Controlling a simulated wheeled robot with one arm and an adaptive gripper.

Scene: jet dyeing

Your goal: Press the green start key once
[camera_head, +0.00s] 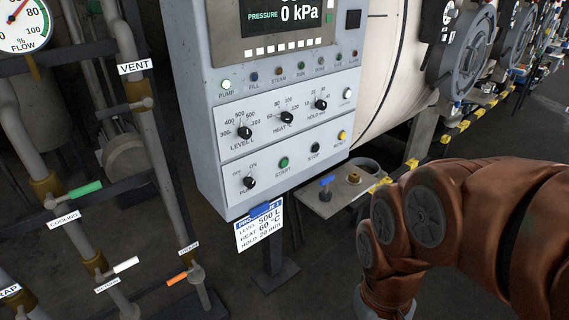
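The green start key (284,162) is a small round button on the lower plate of the grey control panel (205,130), above the label START. A black stop key (315,147) and a yellow reset key (342,135) sit to its right. A black pump switch (249,182) with OFF and ON marks sits to its left. My orange-brown arm reaches in at the right, apart from the panel. My gripper is not in view; the arm runs out at the bottom edge.
Level, heat and hold knobs (287,117) sit above the keys. A small shelf (338,195) with a blue-handled valve juts out below the panel at right. A card (259,228) hangs under the panel. Pipes with valves (87,189) stand at left.

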